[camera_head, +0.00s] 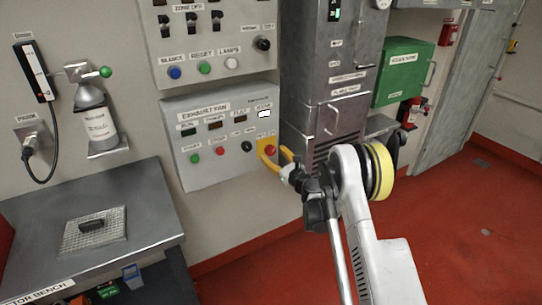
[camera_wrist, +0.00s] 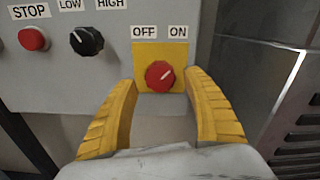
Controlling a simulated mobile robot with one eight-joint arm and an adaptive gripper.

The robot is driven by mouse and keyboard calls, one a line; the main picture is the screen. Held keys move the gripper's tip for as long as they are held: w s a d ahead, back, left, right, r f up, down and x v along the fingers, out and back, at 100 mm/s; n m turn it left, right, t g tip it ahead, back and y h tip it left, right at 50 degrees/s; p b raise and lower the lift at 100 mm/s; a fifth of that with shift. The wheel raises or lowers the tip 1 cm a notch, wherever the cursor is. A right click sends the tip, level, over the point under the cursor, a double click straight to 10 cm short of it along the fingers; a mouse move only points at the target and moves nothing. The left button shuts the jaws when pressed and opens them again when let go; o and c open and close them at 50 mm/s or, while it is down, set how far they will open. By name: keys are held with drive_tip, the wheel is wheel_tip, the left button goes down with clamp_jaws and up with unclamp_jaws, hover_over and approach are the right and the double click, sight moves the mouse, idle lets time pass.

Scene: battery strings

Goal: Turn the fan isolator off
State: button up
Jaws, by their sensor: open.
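The fan isolator is a red rotary knob (camera_wrist: 160,76) on a yellow plate (camera_wrist: 176,52), with OFF labelled at upper left and ON at upper right. The white line on the knob points up and to the right, toward ON. In the head view my gripper (camera_head: 275,154) is at the panel's lower right corner. Exact depth to the knob is unclear.
A red STOP button (camera_wrist: 34,39) and a black LOW/HIGH selector (camera_wrist: 86,41) are left of the isolator. A grey metal cabinet (camera_head: 325,75) stands close on the right. A bench (camera_head: 150,205) is at lower left. Red floor lies open at right.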

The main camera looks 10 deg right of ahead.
drive_tip(key=shift+x, duration=1.3)
drive_tip(key=c, duration=1.2)
